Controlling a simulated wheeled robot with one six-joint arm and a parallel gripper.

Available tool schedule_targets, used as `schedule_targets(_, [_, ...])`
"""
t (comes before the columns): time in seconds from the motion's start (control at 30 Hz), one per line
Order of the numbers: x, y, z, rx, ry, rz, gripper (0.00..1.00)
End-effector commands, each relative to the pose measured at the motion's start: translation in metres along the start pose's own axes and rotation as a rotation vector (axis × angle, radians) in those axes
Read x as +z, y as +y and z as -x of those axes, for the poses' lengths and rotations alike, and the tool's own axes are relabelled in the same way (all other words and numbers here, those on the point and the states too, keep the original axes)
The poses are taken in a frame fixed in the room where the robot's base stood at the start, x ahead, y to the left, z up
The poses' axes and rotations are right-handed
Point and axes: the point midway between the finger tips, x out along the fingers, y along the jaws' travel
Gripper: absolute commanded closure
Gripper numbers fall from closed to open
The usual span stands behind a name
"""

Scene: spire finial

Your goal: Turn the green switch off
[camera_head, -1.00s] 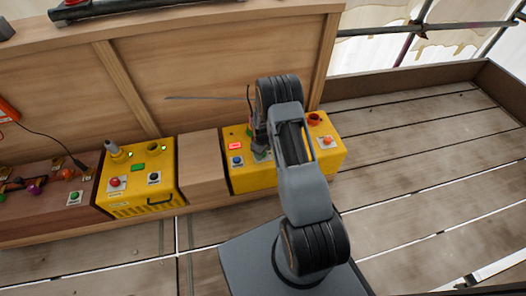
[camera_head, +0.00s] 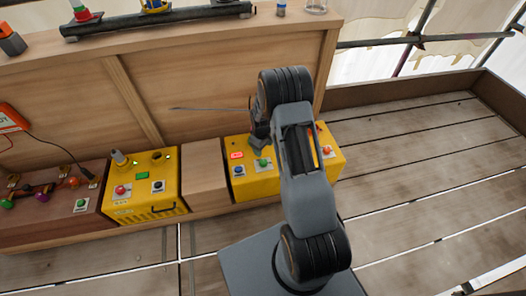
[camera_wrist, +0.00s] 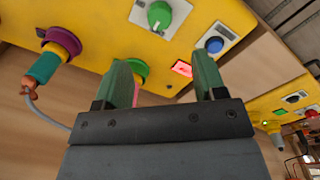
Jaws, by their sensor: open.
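The green switch (camera_head: 262,163) is a round knob on a pale square plate on the front of the right yellow box (camera_head: 258,185). In the wrist view the green switch (camera_wrist: 159,15) is near the top edge, beyond the fingers, with a pale mark on its knob. My gripper (camera_wrist: 163,72) is open and empty, with two green fingers apart from the knob. In the head view my gripper (camera_head: 257,143) is just above and behind the switch, partly hidden by my arm.
A blue button (camera_wrist: 214,45) and a lit red display (camera_wrist: 182,68) are close to the switch. A purple-ringed socket (camera_wrist: 62,40) holds a teal plug with a cable. An orange button (camera_head: 327,152) is at the box's right. Another yellow box (camera_head: 145,205) stands left, past a wooden block (camera_head: 205,175).

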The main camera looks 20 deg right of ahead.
Motion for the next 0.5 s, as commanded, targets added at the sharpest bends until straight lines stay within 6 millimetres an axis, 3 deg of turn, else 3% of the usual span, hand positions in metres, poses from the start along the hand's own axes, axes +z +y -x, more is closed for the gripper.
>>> schedule_targets(0.2, [0.0,0.0,0.022,0.0,0.0,0.001,0.36])
schedule_targets(0.5, [0.0,0.0,0.025,-0.001,-0.001,0.0,0.36])
